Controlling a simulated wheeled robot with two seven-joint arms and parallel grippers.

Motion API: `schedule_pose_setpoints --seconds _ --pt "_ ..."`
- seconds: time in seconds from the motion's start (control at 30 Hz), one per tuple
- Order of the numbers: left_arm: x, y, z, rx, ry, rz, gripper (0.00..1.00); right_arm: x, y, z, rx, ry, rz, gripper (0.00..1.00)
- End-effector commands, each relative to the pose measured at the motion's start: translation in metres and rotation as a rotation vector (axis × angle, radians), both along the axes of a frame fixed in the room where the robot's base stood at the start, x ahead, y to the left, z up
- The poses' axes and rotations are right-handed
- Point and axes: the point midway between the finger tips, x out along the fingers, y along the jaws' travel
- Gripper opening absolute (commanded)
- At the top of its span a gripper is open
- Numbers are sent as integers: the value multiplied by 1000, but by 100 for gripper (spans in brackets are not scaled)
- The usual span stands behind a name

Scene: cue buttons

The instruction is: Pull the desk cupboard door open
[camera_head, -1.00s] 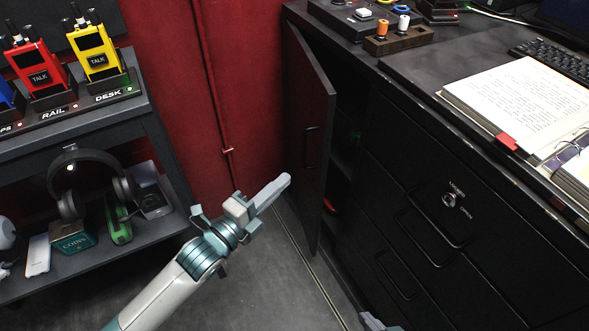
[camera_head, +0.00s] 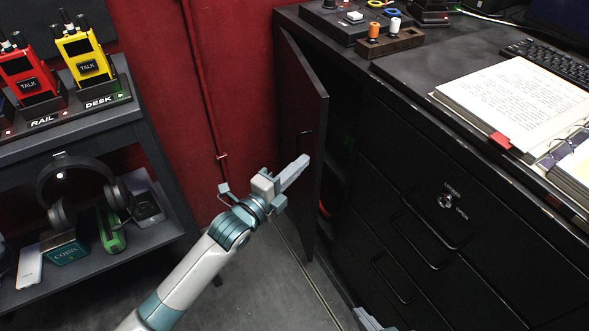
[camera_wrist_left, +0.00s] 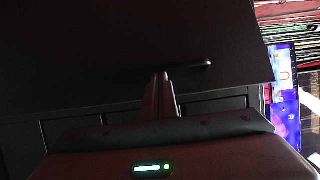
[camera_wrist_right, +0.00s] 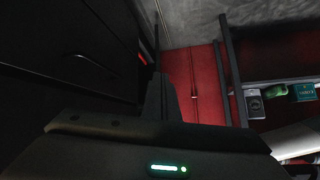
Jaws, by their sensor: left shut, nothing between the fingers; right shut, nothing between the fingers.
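The black desk cupboard door (camera_head: 303,100) stands partly open, its free edge swung away from the desk. Its dark bar handle (camera_head: 302,134) is on the outer face, partly behind my left gripper. My left gripper (camera_head: 306,158) is shut and empty, its tip in front of the outer face near the handle; I cannot tell if it touches. In the left wrist view the handle (camera_wrist_left: 196,66) lies just right of the shut fingertips (camera_wrist_left: 161,76). My right gripper (camera_head: 368,320) barely shows at the bottom edge, low by the drawers; its fingers are shut in the right wrist view (camera_wrist_right: 158,78).
The desk drawers (camera_head: 430,215) have protruding bar handles and a lock. A shelf unit (camera_head: 150,130) at left holds radios, headphones (camera_head: 85,190) and small boxes. Clear floor (camera_head: 270,285) lies between shelf and desk. An open binder (camera_head: 515,95) lies on the desktop.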

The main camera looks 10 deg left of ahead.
Motion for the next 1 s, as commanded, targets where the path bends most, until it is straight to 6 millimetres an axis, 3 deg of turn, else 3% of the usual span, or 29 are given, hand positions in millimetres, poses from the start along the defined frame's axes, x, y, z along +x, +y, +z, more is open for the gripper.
schedule_pose_setpoints --seconds 0.27,0.43,1.0 --pt "0 1 0 0 0 0 0 -1 -2 -1 -4 2 2 0" --pt "-2 13 1 4 0 2 0 -4 -4 -1 -14 28 0 0" --pt "-12 124 0 6 0 3 0 -24 -29 -18 -100 204 -12 0"
